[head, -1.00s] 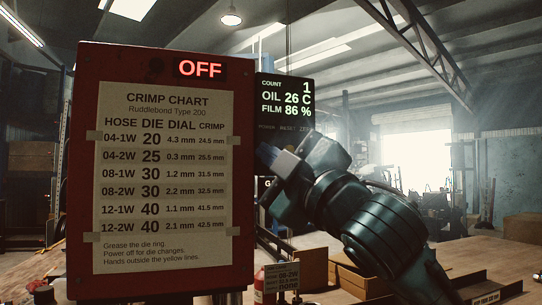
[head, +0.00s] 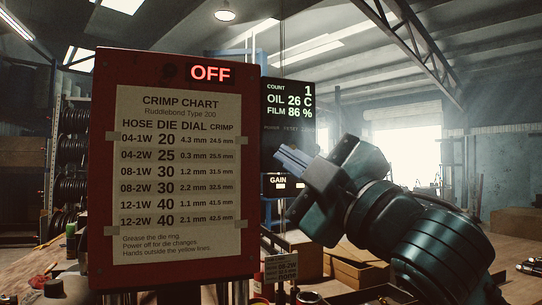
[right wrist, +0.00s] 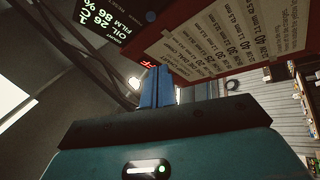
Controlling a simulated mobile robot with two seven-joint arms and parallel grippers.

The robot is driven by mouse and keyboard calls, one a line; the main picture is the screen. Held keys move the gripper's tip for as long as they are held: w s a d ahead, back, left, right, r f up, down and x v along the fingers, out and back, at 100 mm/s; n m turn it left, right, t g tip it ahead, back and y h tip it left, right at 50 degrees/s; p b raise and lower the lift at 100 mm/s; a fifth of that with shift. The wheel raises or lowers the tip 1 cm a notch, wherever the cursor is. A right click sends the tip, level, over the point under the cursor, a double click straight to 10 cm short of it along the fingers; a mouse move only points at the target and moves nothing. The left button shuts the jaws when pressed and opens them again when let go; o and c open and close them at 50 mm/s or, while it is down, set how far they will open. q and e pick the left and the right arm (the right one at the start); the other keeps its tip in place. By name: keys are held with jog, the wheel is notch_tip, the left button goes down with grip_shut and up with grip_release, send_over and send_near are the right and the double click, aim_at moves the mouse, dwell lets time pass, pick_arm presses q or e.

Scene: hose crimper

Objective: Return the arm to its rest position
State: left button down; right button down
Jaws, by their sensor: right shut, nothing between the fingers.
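My right gripper (head: 288,158) is raised in front of the display panel, to the right of the red crimper housing. Its bluish fingers are together with nothing between them. In the right wrist view the shut fingers (right wrist: 157,88) point up towards the gap between the red housing (right wrist: 225,52) and the dark display. My left gripper does not show in any view.
The red crimper housing (head: 101,75) bears a crimp chart (head: 180,165) and a lit sign (head: 211,73) reading OFF. A dark display (head: 288,110) reads count 1, oil 26 C, film 86 %. Cardboard boxes (head: 355,270) stand on the bench.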

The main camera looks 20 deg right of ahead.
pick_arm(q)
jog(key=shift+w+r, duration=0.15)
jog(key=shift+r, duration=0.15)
pick_arm(e)
jog(key=shift+v, duration=0.8)
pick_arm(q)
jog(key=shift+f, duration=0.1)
